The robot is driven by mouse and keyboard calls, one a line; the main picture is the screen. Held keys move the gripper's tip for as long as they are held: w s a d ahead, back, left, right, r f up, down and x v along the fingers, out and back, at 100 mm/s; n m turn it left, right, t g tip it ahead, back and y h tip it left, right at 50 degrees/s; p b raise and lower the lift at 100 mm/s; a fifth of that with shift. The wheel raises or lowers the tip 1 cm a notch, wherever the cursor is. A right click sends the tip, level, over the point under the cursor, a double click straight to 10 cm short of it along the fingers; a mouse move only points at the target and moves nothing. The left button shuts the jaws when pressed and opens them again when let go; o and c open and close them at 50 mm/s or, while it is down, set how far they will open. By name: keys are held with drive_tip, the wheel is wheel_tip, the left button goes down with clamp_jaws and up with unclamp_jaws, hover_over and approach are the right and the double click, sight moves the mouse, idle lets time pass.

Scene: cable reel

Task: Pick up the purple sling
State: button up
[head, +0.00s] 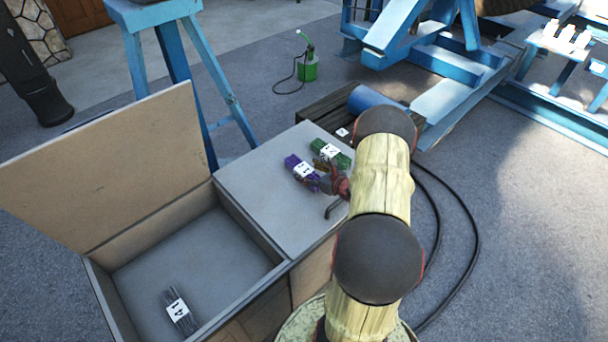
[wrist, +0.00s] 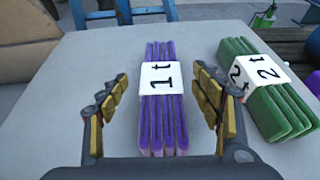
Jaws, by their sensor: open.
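The purple sling (head: 301,171) is a folded bundle with a white label band marked "1 t". It lies on the grey box top, left of a green sling. In the wrist view the purple sling (wrist: 162,115) lies lengthwise between the two fingers of my gripper (wrist: 164,98), which is open with a finger on either side of it. I see a gap between each finger and the sling. In the head view my gripper (head: 327,176) is at the near end of the purple sling, and my arm hides part of the box top.
The green sling (head: 331,153), marked "2 t" in the wrist view, lies close on the right. Left of the box top is an open compartment with a raised lid (head: 110,165) and a grey sling (head: 179,313) inside. A blue trestle (head: 180,60) stands behind.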

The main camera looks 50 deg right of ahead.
sight(303, 168)
drive_tip(key=b+x, duration=0.1)
drive_tip(key=x, duration=0.3)
drive_tip(key=shift+d, duration=0.1)
drive_tip(key=shift+s, duration=0.1)
drive_tip(key=shift+c, duration=1.3)
drive_tip(key=c, duration=1.1)
drive_tip(key=shift+c, duration=0.7)
drive_tip(key=shift+r, duration=0.1)
